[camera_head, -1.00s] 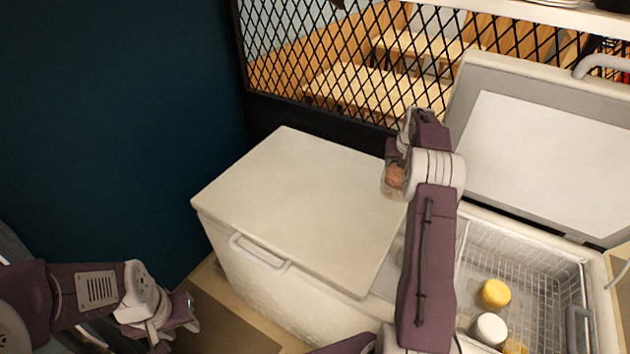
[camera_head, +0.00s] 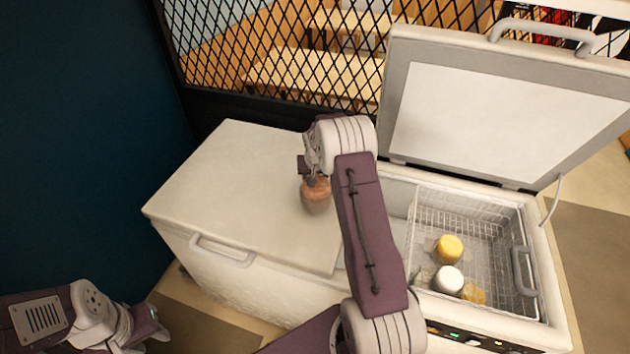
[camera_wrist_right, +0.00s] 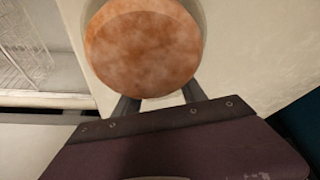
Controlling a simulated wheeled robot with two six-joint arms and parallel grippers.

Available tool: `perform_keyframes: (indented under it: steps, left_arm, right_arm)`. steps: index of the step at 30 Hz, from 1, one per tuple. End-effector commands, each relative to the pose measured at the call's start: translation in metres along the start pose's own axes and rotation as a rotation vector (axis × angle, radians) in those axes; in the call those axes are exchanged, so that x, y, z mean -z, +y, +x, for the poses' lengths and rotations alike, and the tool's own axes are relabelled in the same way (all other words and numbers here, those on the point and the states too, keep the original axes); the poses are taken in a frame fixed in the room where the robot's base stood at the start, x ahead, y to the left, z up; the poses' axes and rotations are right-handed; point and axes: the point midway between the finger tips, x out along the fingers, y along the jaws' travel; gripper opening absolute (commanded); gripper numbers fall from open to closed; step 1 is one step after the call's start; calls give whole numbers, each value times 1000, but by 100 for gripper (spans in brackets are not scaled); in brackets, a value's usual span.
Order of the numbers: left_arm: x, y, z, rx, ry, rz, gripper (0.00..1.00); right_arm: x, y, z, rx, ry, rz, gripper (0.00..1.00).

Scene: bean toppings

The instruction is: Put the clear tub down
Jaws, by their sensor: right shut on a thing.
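The clear tub (camera_head: 317,198) has brownish-orange contents and is over the closed white lid of the freezer's left half. My right gripper (camera_head: 310,176) is shut on it at the top. In the right wrist view the tub (camera_wrist_right: 143,48) sits between the fingers of my right gripper (camera_wrist_right: 158,100). I cannot tell whether its bottom touches the lid. My left gripper (camera_head: 150,330) is low at the left, away from the tub; its fingers are too small and angled to read.
The closed freezer lid (camera_head: 235,185) is bare around the tub. The right half is open, its raised lid (camera_head: 490,110) standing behind. A wire basket (camera_head: 480,225) inside holds a yellow-topped tub (camera_head: 449,249) and a white-topped tub (camera_head: 448,280). A black mesh partition (camera_head: 270,60) stands behind.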

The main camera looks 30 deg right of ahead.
Motion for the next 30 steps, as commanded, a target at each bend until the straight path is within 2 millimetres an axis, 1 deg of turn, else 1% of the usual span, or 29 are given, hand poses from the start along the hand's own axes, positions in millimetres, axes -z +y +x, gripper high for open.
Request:
perform_keyframes:
  steps: [1,4,12,13,14,15,26,29,30]
  left_arm:
    - [0,0,-4,0,0,0,36]
    - [1,0,-6,0,0,0,36]
    - [0,0,-5,0,0,0,36]
    - [0,0,-4,0,0,0,36]
    - [0,0,-4,0,0,0,36]
    - [0,0,-5,0,0,0,36]
    - [0,0,-4,0,0,0,36]
    - [0,0,-3,0,0,0,36]
    - [0,0,-2,0,0,0,36]
  right_arm:
    - [-3,0,6,0,-3,0,0]
    - [-7,0,17,0,0,-2,0]
    - [-8,0,20,0,2,-1,0]
    - [-9,0,21,0,0,-1,51]
    - [-9,0,21,0,0,-1,60]
    - [-8,0,21,0,0,-1,70]
    - [-8,0,18,0,0,-1,70]
    - [-7,0,6,0,3,-1,70]
    - [-7,0,-1,0,4,-1,70]
